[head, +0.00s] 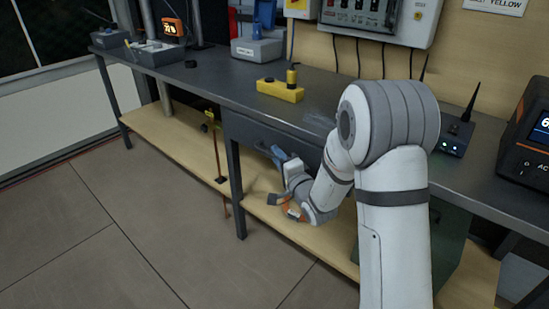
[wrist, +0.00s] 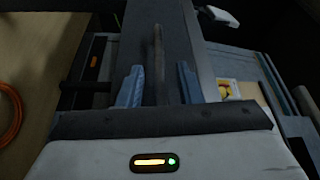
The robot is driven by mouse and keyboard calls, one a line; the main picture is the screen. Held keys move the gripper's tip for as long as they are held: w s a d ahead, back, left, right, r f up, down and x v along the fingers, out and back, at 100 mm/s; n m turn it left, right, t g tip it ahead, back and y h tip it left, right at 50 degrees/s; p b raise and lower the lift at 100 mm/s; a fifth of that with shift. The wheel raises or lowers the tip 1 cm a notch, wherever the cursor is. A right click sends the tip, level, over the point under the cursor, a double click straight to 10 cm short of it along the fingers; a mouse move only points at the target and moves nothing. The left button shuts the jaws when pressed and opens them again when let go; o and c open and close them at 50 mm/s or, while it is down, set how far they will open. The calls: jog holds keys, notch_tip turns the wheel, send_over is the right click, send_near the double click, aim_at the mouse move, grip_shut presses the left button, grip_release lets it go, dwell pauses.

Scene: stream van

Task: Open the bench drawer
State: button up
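The bench drawer (head: 246,132) is a dark grey front under the bench top. It looks shut, with its front close to the bench edge. My gripper (head: 274,153) is at the drawer front, with its blue fingers pointing up and left toward it. In the wrist view my gripper (wrist: 159,84) is open, with one blue finger on each side of a narrow grey bar, which looks like the drawer handle (wrist: 158,62). A gap shows between the bar and each finger. My arm hides the drawer's right part in the head view.
The dark bench top (head: 215,82) holds a yellow block with a black knob (head: 280,91), grey boxes at the far left and a black device with antennas (head: 455,138). A wooden lower shelf (head: 262,205) runs beneath. The floor in front is clear.

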jog(key=shift+x, duration=0.75)
grip_shut()
